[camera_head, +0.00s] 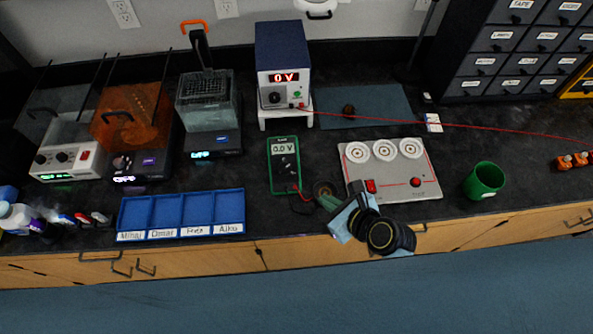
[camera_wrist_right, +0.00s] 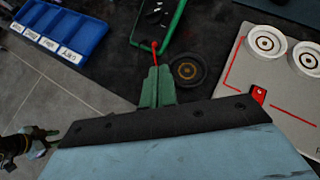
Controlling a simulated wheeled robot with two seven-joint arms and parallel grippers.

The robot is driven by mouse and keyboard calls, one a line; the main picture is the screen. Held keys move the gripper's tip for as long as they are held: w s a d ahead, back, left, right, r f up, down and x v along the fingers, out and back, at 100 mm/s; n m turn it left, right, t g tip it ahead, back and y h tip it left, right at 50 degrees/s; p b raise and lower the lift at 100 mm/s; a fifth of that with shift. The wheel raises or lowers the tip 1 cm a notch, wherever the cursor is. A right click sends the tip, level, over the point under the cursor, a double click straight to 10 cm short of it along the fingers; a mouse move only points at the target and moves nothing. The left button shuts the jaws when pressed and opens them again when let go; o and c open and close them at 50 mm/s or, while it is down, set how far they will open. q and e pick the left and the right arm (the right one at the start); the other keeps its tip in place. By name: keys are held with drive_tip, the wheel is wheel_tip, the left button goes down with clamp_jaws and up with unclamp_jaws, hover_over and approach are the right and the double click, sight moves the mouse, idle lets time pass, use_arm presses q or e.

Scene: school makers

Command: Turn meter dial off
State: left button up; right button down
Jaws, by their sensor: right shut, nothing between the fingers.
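The green multimeter (camera_head: 284,149) lies on the dark bench and its screen reads 0.0 V. Its dial (camera_head: 287,167) is on the dark face below the screen; the pointer is too small to read. My right gripper (camera_head: 326,203) is to the right of and below the meter's lower end, apart from it. In the wrist view the green fingers (camera_wrist_right: 157,86) are together and empty, just below the meter's lower edge (camera_wrist_right: 150,44) and its red lead. What seems to be my left gripper (camera_wrist_right: 38,140) shows small at that view's lower left edge.
A blue tray (camera_head: 182,193) lies left of the meter. A grey circuit board (camera_head: 420,180) with white rings is right of my gripper. A dark round disc (camera_wrist_right: 188,70) is beside my fingers. A power supply (camera_head: 283,65) reading 0 V stands behind. A green cup (camera_head: 484,180) is further right.

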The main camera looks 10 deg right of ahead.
sight(291, 170)
drive_tip(key=shift+m, duration=0.6)
drive_tip(key=x, duration=0.3)
drive_tip(key=b+x, duration=0.1)
drive_tip(key=x, duration=0.2)
drive_tip(key=b+x, duration=0.1)
drive_tip(key=x, duration=0.2)
drive_tip(key=shift+w+a+r, duration=0.1)
drive_tip(key=shift+w+a, duration=0.1)
drive_tip(key=shift+w, duration=0.3)
drive_tip(key=shift+w+a+r, duration=0.2)
drive_tip(key=shift+w+a, duration=0.15)
drive_tip(key=shift+w, duration=0.25)
drive_tip(key=shift+w+a+r, duration=0.25)
drive_tip(key=shift+w+a, duration=0.15)
drive_tip(key=shift+w, duration=0.15)
drive_tip(key=shift+w+a+r, duration=0.2)
drive_tip(key=shift+w+a, duration=0.15)
drive_tip(key=shift+w, duration=0.25)
drive_tip(key=shift+d, duration=0.1)
